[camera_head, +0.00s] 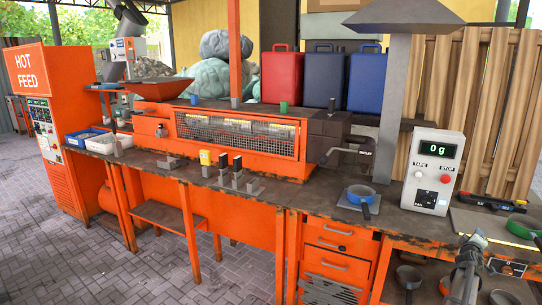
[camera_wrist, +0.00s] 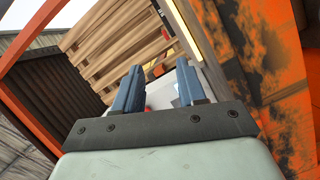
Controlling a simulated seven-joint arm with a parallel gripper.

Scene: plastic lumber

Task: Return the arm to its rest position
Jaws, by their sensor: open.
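My gripper (camera_wrist: 160,88) shows in the wrist view with its two blue-grey fingers apart and nothing held between them. Beyond the fingers there is a pale surface with a bit of red, partly hidden by the fingers and the gripper body. In the head view my arm shows at the lower right, in front of the workbench (camera_head: 262,189) and below the white scale (camera_head: 433,170). The scale's display reads 0 g.
Wooden slats (camera_head: 483,105) stand at the back right. Paved floor is free in front at left.

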